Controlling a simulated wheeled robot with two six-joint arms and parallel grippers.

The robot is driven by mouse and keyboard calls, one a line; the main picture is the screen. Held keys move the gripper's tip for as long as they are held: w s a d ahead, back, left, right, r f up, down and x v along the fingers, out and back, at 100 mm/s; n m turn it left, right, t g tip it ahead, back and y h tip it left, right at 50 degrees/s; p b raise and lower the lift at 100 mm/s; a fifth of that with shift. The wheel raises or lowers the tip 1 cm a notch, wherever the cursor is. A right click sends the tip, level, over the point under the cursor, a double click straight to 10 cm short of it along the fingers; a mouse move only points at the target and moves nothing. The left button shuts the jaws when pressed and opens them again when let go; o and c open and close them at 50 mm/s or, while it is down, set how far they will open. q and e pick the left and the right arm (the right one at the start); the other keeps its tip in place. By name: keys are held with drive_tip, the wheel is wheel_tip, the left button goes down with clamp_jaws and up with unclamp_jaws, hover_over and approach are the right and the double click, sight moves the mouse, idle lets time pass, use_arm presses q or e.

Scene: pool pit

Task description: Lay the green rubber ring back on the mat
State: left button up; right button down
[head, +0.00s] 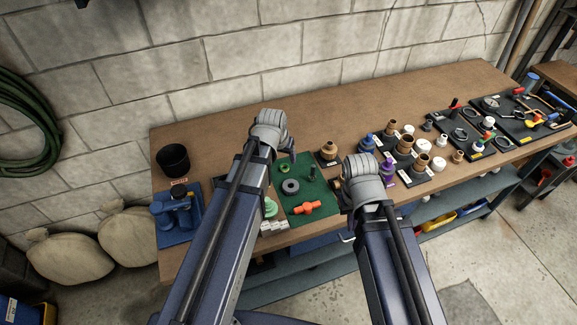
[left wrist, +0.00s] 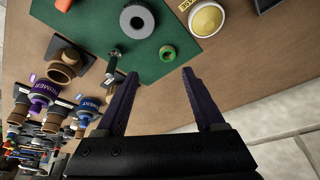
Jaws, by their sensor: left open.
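The green rubber ring (head: 281,169) lies flat near the back edge of the dark green mat (head: 322,201). In the left wrist view the ring (left wrist: 167,60) shows close ahead of my left gripper (left wrist: 159,75), near the mat's edge. The left jaws are open with nothing between them, and the ring is apart from them. In the head view my left gripper (head: 288,147) is over the bench behind the mat, its fingers mostly hidden. My right gripper (head: 362,180) is right of the mat; its fingers are hidden.
A grey ring (head: 290,180), an orange valve (head: 306,208) and a small dark upright part (head: 311,171) are on the mat. A brown fitting (head: 328,150) stands behind it, and several fittings stand to the right. A black pot (head: 173,160) stands left. Bare wooden bench (head: 222,116) lies behind.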

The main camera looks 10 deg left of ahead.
use_arm(q)
drive_tip(key=s+d+m+g, duration=0.1)
drive_tip(key=s+d+g, duration=0.1)
drive_tip(key=s+d, duration=0.4)
drive_tip(key=s+d+f+m+g+y, duration=0.1)
drive_tip(key=s+d, duration=0.5)
drive_tip(key=s, duration=0.6)
drive_tip(key=shift+f+m+g, duration=0.15)
drive_tip(key=shift+m+g, duration=0.45)
drive_tip(key=shift+w, duration=0.1)
